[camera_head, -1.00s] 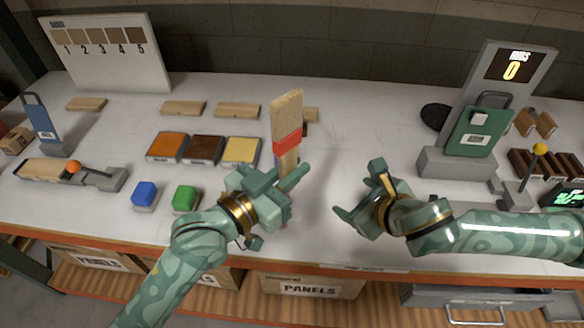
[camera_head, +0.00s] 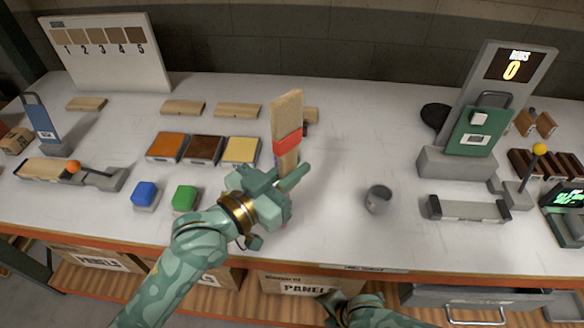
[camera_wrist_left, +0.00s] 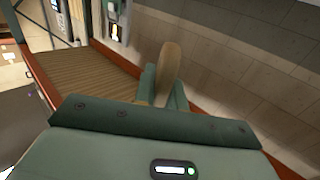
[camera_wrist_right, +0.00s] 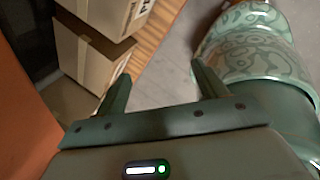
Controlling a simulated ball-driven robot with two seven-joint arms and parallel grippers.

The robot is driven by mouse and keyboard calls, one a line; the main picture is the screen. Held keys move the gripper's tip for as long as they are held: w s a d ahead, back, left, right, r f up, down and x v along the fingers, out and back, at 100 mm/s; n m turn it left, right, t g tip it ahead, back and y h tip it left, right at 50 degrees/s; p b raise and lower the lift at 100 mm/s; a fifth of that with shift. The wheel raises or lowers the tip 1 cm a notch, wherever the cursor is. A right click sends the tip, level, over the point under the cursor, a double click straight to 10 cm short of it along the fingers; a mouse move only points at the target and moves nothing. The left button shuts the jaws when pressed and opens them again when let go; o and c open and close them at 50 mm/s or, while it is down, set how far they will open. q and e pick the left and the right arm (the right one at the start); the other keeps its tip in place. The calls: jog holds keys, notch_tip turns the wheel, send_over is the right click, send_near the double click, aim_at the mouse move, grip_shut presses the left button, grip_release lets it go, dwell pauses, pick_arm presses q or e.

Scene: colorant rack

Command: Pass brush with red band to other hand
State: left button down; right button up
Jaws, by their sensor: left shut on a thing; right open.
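In the left wrist view a rounded wooden end of the brush (camera_wrist_left: 168,65) sticks out between the fingers. My right gripper (camera_head: 338,302) is low at the bottom of the head view, in front of the table edge and well apart from the brush. In the right wrist view its fingers (camera_wrist_right: 160,80) are spread and empty.
A grey cup (camera_head: 378,199) and a grey tray (camera_head: 468,209) stand on the table right of the brush. Blue (camera_head: 145,194) and green (camera_head: 185,197) buttons lie left. Cardboard boxes (camera_wrist_right: 90,60) sit on the shelf below, near my right gripper.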

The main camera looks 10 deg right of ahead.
pick_arm(q)
jog(key=shift+w, duration=0.1)
pick_arm(e)
jog(key=s+d+f+m, duration=0.35)
jog(key=f+m, duration=0.55)
jog(key=m, duration=0.4)
pick_arm(q)
jog(key=shift+d, duration=0.1)
pick_arm(e)
jog(key=s+d+f+m+g, duration=0.1)
jog(key=s+d+f+m, duration=0.1)
jog(key=s, duration=0.5)
jog(key=s+d+f+m+h, duration=0.1)
jog(key=s+d+f+m, duration=0.1)
jog(key=s, duration=0.5)
jog(key=s+d+f+m+g+h, duration=0.1)
jog(key=s+d+m, duration=0.2)
jog(key=s, duration=0.5)
jog(key=shift+d+f+m+g, duration=0.3)
jog(key=shift+d+f+m, duration=0.1)
jog(key=shift+d, duration=0.15)
jog(key=shift+w, duration=0.1)
